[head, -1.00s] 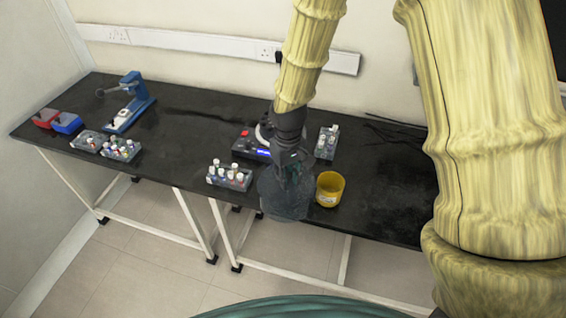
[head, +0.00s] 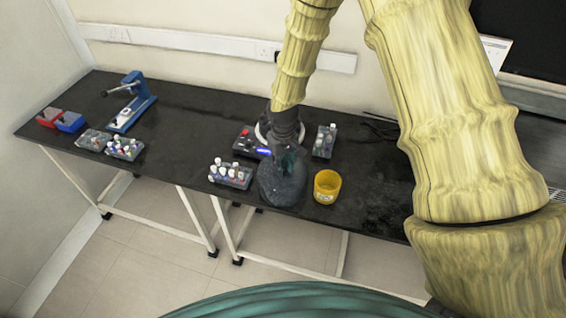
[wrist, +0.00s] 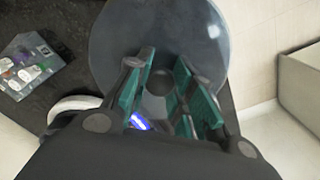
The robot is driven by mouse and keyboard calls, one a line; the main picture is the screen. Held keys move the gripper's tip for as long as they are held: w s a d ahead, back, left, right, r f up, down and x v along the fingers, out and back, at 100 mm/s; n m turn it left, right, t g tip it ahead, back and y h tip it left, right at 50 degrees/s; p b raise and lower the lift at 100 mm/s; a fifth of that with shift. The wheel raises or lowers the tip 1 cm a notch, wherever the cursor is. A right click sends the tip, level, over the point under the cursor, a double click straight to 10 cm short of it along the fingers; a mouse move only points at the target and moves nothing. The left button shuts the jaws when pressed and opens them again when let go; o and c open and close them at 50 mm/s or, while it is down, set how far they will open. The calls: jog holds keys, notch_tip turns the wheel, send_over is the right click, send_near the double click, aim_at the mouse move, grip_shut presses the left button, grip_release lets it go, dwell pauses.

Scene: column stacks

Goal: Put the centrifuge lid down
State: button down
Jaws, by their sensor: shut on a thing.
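The centrifuge lid (head: 281,185) is a grey, see-through round cover, tilted in front of the centrifuge near the table's front edge. In the wrist view the lid (wrist: 150,30) fills the top middle, with its grey knob between my finger pads. My gripper (wrist: 160,85) is shut on that knob; in the head view my gripper (head: 287,150) is dark and partly merges with the lid. The centrifuge (head: 248,146) is a dark box with a red button and a lit blue display. A pale round rim shows behind my wrist; the rest of its top is hidden.
A rack of tubes (head: 230,175) stands left of the lid, and a yellow cup (head: 327,187) close to its right. Another rack (head: 324,142) stands right of the centrifuge.

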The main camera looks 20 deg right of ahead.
jog(key=shift+f, duration=0.25)
jog(key=c, duration=1.2)
grip_release()
jog(key=shift+c, duration=0.2)
notch_tip(320, 180, up, 12)
jog(key=b, duration=0.4)
jog(key=shift+r, duration=0.15)
jog(key=shift+s, duration=0.1)
